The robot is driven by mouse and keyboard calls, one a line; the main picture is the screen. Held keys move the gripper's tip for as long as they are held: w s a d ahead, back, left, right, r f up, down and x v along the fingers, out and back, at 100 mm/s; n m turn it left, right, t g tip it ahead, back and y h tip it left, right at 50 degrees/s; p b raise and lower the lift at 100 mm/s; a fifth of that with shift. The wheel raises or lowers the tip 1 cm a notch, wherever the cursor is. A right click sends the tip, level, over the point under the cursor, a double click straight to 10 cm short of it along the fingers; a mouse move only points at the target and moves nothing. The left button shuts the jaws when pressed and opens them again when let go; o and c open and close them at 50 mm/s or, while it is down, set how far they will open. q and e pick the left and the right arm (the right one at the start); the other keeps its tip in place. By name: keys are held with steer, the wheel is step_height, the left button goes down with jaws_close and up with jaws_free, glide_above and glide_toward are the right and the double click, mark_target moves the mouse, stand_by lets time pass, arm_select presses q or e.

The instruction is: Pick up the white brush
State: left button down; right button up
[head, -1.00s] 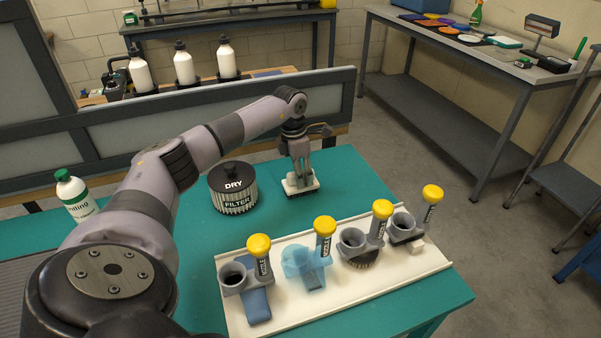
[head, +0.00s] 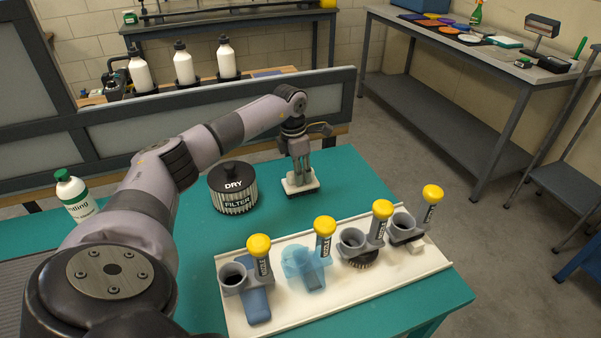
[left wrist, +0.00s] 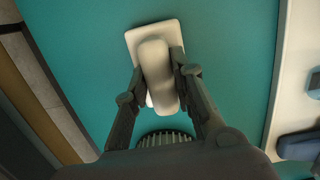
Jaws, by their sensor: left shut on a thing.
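The white brush (head: 300,184) is on the teal table, toward its far edge, in the head view. It has a pale rectangular body with a dark underside. My left gripper (head: 298,172) comes down on it from above and is shut on its raised grip. In the left wrist view the brush (left wrist: 150,42) lies between the two fingers of my left gripper (left wrist: 163,76), which press on both sides of the rounded grip. I cannot tell whether the brush is touching the table or just above it. My right gripper is not in view.
A black-lidded dry filter (head: 234,198) stands just left of the brush. A cream tray (head: 390,284) with several yellow-capped nozzle holders lies in front. A white bottle with a green cap (head: 74,194) stands at the left. The teal table (head: 345,180) is clear right of the brush.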

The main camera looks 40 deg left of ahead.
arm_select(q)
step_height(320, 180, up, 20)
steer(key=shift+b, duration=0.3)
steer(key=shift+f, duration=0.1)
steer(key=c, duration=1.9)
jaws_free()
steer(key=c, duration=2.9)
jaws_free()
